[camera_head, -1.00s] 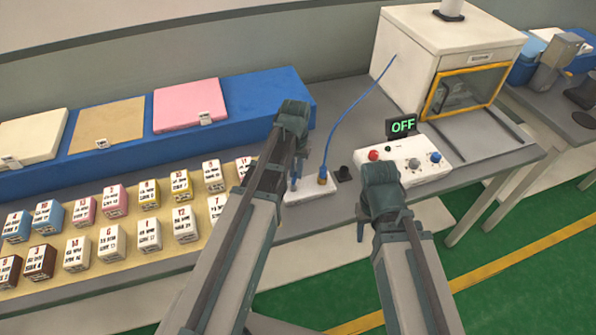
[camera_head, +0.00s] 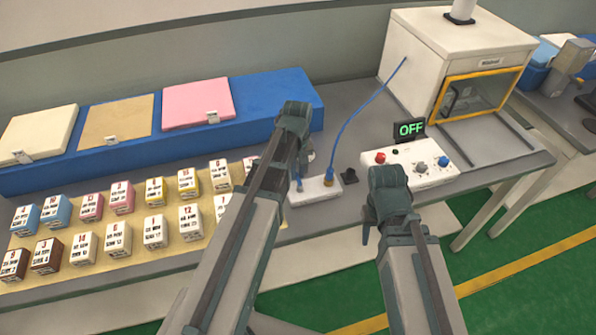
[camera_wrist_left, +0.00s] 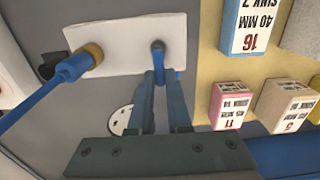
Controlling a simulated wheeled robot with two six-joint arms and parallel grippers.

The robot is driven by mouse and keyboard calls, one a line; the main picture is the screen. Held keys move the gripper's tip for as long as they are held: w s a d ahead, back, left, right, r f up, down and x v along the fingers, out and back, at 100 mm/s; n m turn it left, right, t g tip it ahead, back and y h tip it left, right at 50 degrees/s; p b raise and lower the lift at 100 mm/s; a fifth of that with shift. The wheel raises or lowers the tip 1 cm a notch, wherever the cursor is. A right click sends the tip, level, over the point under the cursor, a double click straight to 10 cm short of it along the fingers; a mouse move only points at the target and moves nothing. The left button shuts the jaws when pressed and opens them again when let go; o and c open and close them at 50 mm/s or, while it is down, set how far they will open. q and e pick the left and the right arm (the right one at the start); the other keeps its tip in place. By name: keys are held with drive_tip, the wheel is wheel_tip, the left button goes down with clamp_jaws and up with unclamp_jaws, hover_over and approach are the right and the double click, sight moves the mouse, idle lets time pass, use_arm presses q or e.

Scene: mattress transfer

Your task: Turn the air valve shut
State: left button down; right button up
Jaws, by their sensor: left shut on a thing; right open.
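The air valve is a white plate (camera_head: 315,190) on the grey bench, with a small blue handle (camera_head: 299,183) and a brass fitting where a blue hose joins. In the left wrist view the handle (camera_wrist_left: 178,74) sits beside a grey round post on the plate (camera_wrist_left: 130,42). My left gripper (camera_wrist_left: 163,78) reaches down to it, its two blue-grey fingers close together and shut on the handle. In the head view my left arm partly hides the valve. My right gripper (camera_head: 368,230) is open, in front of the bench's edge, below the control box; its fingers are mostly hidden.
The white control box (camera_head: 420,170) has a red button, knobs and a display (camera_head: 410,129) reading OFF. A blue hose (camera_head: 350,125) rises to a white machine (camera_head: 450,55). Several labelled blocks (camera_head: 155,230) stand left. Coloured mattress pieces (camera_head: 197,102) lie on a blue block.

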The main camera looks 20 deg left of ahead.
idle(0.4)
use_arm(q)
drive_tip(key=c, duration=0.9)
unclamp_jaws()
drive_tip(key=shift+o, duration=0.2)
wheel_tip(320, 180, up, 14)
drive_tip(key=p, duration=1.3)
drive_tip(key=shift+p, duration=0.4)
drive_tip(key=shift+f, duration=0.2)
drive_tip(key=s+d+f+m+b, duration=0.3)
drive_tip(key=s+d+m+b, duration=0.1)
drive_tip(key=s+d, duration=0.3)
drive_tip(key=s+d+f+m+y+b, duration=0.1)
drive_tip(key=s+d+f+m+b, duration=0.2)
drive_tip(key=s+d+m, duration=0.3)
drive_tip(key=shift+s+d+f+m+b, duration=0.35)
drive_tip(key=shift+s+f, duration=0.35)
drive_tip(key=shift+s, duration=0.3)
